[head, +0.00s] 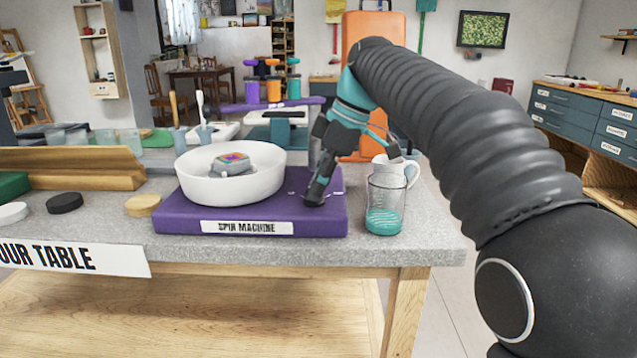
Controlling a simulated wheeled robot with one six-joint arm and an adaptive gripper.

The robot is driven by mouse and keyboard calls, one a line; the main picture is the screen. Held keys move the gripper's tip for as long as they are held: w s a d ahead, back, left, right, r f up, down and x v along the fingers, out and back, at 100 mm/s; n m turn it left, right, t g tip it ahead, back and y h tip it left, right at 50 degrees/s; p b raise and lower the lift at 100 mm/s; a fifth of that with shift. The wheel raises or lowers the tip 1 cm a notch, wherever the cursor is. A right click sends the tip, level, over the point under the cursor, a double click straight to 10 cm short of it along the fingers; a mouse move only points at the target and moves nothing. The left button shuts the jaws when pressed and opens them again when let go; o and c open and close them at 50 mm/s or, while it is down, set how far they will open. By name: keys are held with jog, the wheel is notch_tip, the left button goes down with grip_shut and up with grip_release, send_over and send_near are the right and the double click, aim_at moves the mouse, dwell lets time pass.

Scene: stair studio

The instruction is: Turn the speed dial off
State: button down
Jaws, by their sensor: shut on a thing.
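The spin machine is a purple box (180,216) with a "SPIN MACHINE" label, on the grey table. A white round tub (186,181) sits on its left part, with a grey block with a multicoloured top (233,164) inside. My gripper (316,200) points down at the right part of the purple top, its fingers closed together there. The speed dial is hidden behind or between the fingers, so I cannot see its setting. Small white marks show on the purple top beside the fingers.
Tools and a purple-topped rack stand behind.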

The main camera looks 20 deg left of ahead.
dwell(0.4)
jog(key=c, duration=0.8)
grip_release()
jog(key=shift+v, duration=3.75)
